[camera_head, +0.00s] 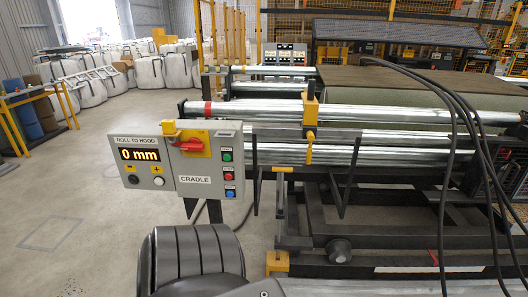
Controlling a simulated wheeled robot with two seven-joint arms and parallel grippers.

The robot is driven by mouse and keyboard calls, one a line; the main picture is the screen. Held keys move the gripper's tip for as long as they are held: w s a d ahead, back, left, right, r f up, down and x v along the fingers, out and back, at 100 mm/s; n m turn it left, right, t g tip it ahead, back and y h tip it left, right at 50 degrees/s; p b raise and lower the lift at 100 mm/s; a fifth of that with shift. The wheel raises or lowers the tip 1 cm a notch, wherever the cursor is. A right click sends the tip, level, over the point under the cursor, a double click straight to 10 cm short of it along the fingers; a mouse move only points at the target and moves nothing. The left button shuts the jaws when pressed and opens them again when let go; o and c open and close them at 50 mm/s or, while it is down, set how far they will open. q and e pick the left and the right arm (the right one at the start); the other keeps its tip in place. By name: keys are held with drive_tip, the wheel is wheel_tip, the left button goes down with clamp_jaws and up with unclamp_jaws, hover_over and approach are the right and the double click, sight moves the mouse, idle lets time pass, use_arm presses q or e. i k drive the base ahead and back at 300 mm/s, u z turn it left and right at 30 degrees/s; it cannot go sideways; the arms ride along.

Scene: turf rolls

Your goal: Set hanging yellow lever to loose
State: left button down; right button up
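A yellow lever (309,150) hangs down from a yellow clamp block (311,111) on the upper silver roller. The lever is near the middle of the view, in front of a lower silver roller (350,155), and looks close to vertical. No label for its setting can be read. A dark ribbed rounded part at the bottom left looks like one of my arm links. Neither gripper shows, and nothing is seen touching the lever.
A grey control box (182,183) with a 0 mm display, red rotary switch (188,146) and buttons stands left of the lever. Black cables (440,100) hang at the right, over the roller frame (390,210). Open floor (90,205) lies to the left.

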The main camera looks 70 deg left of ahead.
sight(310, 136)
drive_tip(key=u, duration=0.45)
drive_tip(key=i, duration=0.55)
drive_tip(key=u, duration=0.4)
